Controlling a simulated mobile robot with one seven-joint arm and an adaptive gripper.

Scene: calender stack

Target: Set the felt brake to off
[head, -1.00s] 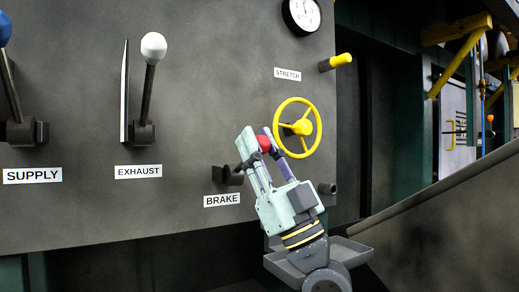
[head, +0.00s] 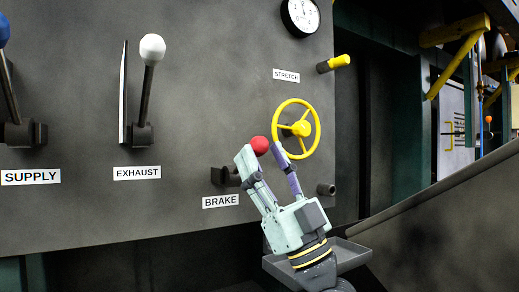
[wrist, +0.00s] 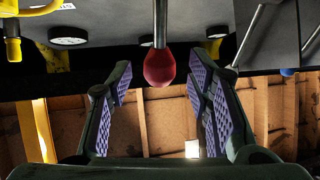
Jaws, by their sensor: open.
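The brake lever's red ball knob (head: 260,146) shows just above the BRAKE label (head: 220,201) and its dark bracket (head: 226,177). My gripper (head: 262,153) is open, with the knob at the level of its fingertips, between them. In the wrist view the red knob (wrist: 159,67) hangs on its metal shaft (wrist: 160,22), midway between the fingers, with clear space on both sides. My gripper (wrist: 160,78) holds nothing. In the head view the lever's shaft is mostly hidden by the knob and gripper.
A yellow handwheel (head: 312,129) stands close right of my fingertips. The exhaust lever (head: 152,48) and supply lever (head: 10,90) are to the left. A yellow-tipped stretch handle (head: 340,62) is above. A grey tray (head: 352,256) lies below, near my wrist.

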